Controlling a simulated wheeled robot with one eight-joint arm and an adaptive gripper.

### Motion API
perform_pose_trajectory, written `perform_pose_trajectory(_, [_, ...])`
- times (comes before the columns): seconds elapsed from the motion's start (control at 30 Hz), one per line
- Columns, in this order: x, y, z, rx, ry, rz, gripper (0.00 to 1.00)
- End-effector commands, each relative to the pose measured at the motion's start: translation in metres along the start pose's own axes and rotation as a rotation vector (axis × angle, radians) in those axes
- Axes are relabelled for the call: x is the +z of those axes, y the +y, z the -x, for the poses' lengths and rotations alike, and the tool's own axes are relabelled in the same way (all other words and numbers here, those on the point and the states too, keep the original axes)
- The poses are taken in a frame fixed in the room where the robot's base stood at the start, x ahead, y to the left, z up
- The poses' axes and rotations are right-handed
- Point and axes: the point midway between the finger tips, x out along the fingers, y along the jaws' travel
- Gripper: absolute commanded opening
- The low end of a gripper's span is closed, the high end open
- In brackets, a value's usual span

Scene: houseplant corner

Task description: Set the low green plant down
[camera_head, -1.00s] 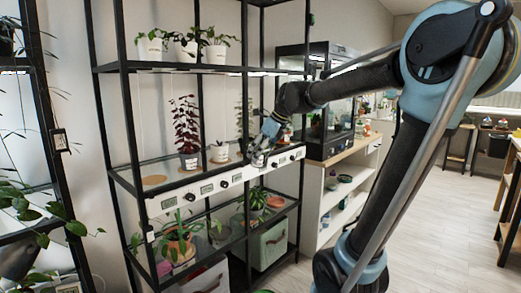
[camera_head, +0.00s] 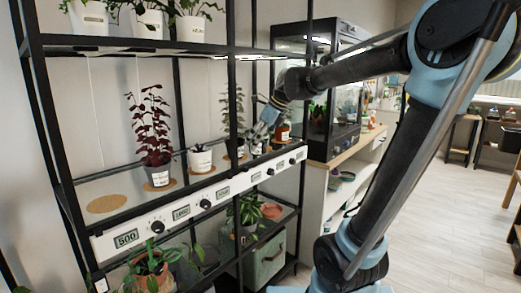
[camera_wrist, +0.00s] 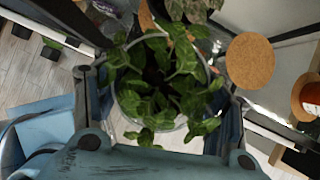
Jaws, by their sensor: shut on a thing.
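The low green plant (camera_wrist: 165,85) fills the middle of the wrist view. Its leaves spill over the rim of a pale, clear-looking pot (camera_wrist: 200,65). My gripper (camera_head: 265,125) is shut on this pot, with one finger on each side of it in the wrist view. In the head view my gripper is over the right part of the middle shelf, and the held plant is hard to make out there. An empty cork disc (camera_wrist: 250,60) lies beside the pot in the wrist view. I cannot tell the pot's height above the shelf.
A mottled tall plant (camera_head: 233,125) stands left of my gripper, and an amber bottle (camera_head: 284,131) stands close on its right. A white pot (camera_head: 201,160) and a dark red plant (camera_head: 152,135) stand farther left, near another bare cork disc (camera_head: 107,203). Shelf posts are close by.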

Motion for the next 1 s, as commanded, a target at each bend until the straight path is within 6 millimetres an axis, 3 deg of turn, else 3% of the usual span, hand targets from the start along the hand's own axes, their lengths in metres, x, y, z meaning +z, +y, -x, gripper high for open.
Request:
perform_pose_trajectory(0.3, [0.003, 0.002, -0.002, 0.003, 0.000, 0.005, 0.36])
perform_pose_trajectory(0.43, [-0.001, -0.008, 0.001, 0.001, 0.002, 0.000, 0.36])
perform_pose_trajectory(0.67, [-0.024, -0.060, 0.015, -0.006, 0.008, -0.014, 0.36])
perform_pose_trajectory(1.0, [-0.073, -0.136, 0.044, -0.011, 0.004, -0.024, 0.36])
